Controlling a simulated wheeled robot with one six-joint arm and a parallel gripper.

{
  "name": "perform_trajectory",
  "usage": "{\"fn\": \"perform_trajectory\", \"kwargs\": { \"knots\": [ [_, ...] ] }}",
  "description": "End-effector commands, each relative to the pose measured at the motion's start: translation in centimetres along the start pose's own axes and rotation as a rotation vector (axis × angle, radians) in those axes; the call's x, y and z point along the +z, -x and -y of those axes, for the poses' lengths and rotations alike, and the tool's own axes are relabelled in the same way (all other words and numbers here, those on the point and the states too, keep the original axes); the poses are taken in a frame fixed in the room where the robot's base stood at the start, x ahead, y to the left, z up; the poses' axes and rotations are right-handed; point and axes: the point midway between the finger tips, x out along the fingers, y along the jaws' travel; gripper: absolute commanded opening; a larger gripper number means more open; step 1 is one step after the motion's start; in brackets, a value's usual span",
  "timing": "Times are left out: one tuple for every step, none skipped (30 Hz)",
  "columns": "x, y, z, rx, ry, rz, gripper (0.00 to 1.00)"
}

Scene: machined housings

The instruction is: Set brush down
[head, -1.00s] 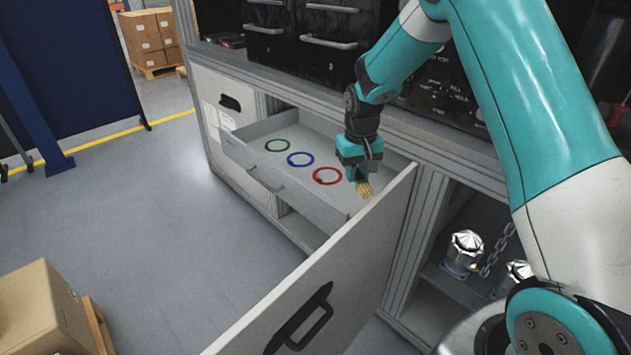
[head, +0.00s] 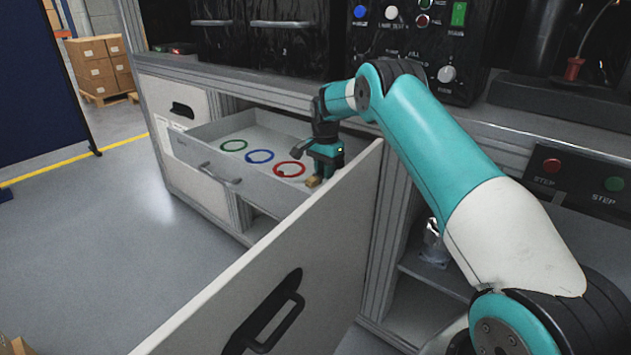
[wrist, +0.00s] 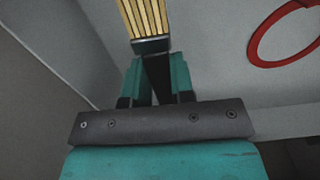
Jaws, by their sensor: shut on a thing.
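The brush (head: 313,181) shows in the head view as a small tan block under my gripper (head: 322,165), at the right end of the open drawer (head: 222,173). In the wrist view the brush (wrist: 146,18) has yellow ribbed strands and a dark band. My gripper (wrist: 153,70) is shut on it, with its teal fingers just below the band. The brush is beside the red ring (wrist: 285,35), apart from it. I cannot tell whether the brush touches the drawer floor.
The drawer holds a green ring (head: 233,145), a blue ring (head: 260,156) and a red ring (head: 289,169) on its grey floor. A large open cabinet door (head: 255,275) stands in front, close to my arm. Open floor (head: 110,240) lies to the left.

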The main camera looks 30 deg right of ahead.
Motion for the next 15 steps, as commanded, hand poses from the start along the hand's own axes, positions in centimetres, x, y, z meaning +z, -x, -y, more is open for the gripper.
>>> {"fn": "perform_trajectory", "kwargs": {
  "knots": [
    [0.0,-0.5,0.0,0.000,0.001,0.000,0.00],
    [0.0,-0.7,0.0,0.000,0.001,0.000,0.00],
    [0.0,-1.0,0.0,0.000,0.001,0.000,0.00],
    [0.0,-1.2,0.0,0.000,0.001,0.000,0.00],
    [0.0,-1.5,0.0,0.001,0.001,0.000,0.00],
    [0.0,-2.0,0.0,0.001,0.002,0.000,0.00],
    [0.1,-2.5,0.0,0.001,0.002,0.001,0.00],
    [0.1,-3.0,0.0,0.002,0.002,0.001,0.00],
    [0.1,-3.6,0.0,0.002,0.002,0.001,0.00],
    [0.0,-4.0,0.0,0.001,0.002,0.001,0.00],
    [0.0,-4.3,0.0,0.001,0.002,0.000,0.00],
    [0.0,-4.5,0.0,0.000,0.002,0.000,0.00],
    [0.0,-4.6,0.0,-0.001,0.002,-0.001,0.00],
    [0.0,-4.6,0.0,-0.002,0.002,-0.001,0.00],
    [0.0,-4.5,0.0,-0.002,0.002,-0.001,0.00]
  ]
}}
